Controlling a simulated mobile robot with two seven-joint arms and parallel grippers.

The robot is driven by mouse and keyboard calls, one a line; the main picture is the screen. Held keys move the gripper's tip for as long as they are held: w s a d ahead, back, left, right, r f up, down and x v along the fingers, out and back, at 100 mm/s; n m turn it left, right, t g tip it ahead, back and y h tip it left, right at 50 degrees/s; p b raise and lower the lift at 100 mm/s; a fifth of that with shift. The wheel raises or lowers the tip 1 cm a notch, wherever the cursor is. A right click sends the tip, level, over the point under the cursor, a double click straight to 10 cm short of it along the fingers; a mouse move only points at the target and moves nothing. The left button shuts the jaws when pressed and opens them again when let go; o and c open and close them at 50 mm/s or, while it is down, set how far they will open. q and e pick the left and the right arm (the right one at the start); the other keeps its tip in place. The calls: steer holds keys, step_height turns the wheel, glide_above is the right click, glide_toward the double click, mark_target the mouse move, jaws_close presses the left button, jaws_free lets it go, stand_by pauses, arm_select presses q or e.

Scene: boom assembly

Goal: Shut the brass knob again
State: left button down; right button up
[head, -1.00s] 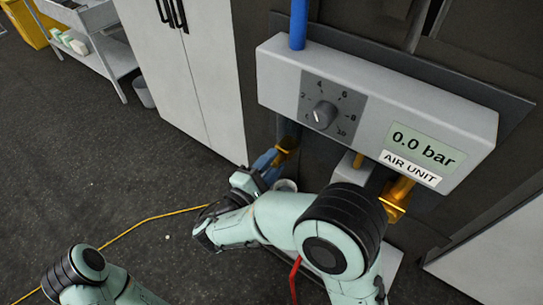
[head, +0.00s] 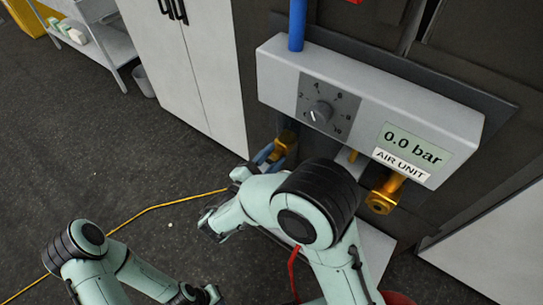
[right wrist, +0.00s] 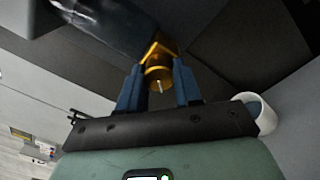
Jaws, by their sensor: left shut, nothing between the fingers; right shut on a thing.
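The brass knob (head: 286,143) sits under the left end of the grey air unit (head: 420,115). My right gripper (head: 268,156) is at it, its blue fingers closed on the knob. In the right wrist view the brass knob (right wrist: 158,66) is between the two fingertips of my right gripper (right wrist: 159,85), with a small pale pin facing the camera. My arm hides part of the area below the unit. My left gripper (head: 211,294) is low in the head view, shut and empty, apart from the unit. The display (head: 414,145) reads 0.0 bar.
A grey dial (head: 320,112) is on the unit's front. A second brass fitting (head: 384,194) hangs under its right end. A blue pipe (head: 297,25) enters from above. A yellow cable (head: 165,205) crosses the dark floor. A white cabinet (head: 195,75) stands left.

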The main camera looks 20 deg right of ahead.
steer(key=o, duration=1)
steer(key=shift+o, duration=0.2)
steer(key=shift+s+a+f, duration=0.1)
steer(key=shift+s+a, duration=0.25)
steer(key=shift+a, duration=0.15)
arm_select(q)
steer(key=shift+s+f+b, duration=0.6)
steer(key=shift+f, duration=0.2)
steer(key=shift+s+f+b, duration=0.55)
steer(key=shift+s+f, duration=0.05)
steer(key=shift+f, duration=0.15)
arm_select(e)
steer(key=v, duration=1.2)
steer(key=shift+s, duration=0.2)
